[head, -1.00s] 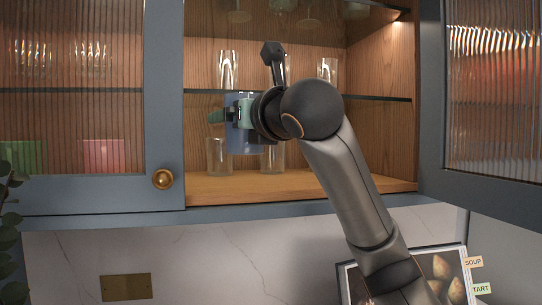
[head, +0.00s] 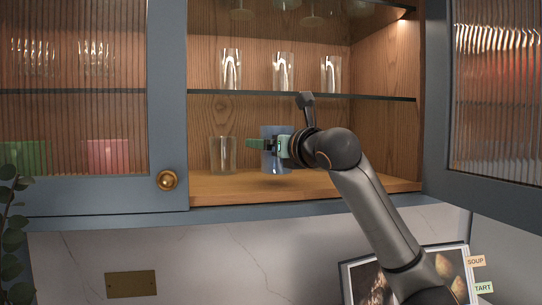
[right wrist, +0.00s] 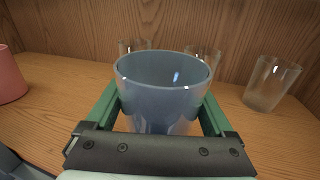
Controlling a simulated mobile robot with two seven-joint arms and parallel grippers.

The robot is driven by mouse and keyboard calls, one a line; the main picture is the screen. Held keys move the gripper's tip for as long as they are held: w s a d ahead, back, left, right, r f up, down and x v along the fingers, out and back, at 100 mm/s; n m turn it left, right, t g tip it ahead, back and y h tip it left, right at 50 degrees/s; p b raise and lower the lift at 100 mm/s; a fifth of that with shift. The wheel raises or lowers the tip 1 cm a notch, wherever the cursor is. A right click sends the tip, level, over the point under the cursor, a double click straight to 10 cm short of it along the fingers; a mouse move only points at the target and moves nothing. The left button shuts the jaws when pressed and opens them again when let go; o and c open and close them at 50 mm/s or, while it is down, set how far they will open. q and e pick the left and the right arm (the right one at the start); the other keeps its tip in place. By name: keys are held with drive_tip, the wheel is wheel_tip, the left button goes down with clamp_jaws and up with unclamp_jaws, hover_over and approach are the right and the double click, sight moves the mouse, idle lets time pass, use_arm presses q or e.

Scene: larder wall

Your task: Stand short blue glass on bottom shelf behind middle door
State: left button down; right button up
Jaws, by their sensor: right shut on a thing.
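The short blue glass (head: 270,163) is upright inside the open cabinet bay, above the bottom shelf (head: 330,184). A small gap seems to show under its base. My right gripper (head: 270,145) is shut on its sides. In the right wrist view the glass (right wrist: 163,95) is empty, mouth up, between the green fingers of my gripper (right wrist: 162,110). The glazed door (head: 437,110) at the right is swung open. My left gripper is not in view.
A clear glass (head: 222,155) stands on the bottom shelf left of the blue glass. The right wrist view shows another clear glass (right wrist: 270,83) at the right and two behind. The upper shelf (head: 300,96) holds several clear glasses. A closed door (head: 167,100) borders the left.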

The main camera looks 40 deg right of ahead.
drive_tip(key=shift+f, duration=0.9)
drive_tip(key=shift+d+f, duration=0.2)
drive_tip(key=shift+f, duration=0.15)
drive_tip(key=o, duration=1.6)
drive_tip(key=shift+c, duration=0.2)
drive_tip(key=b+v, duration=0.2)
drive_tip(key=v, duration=1)
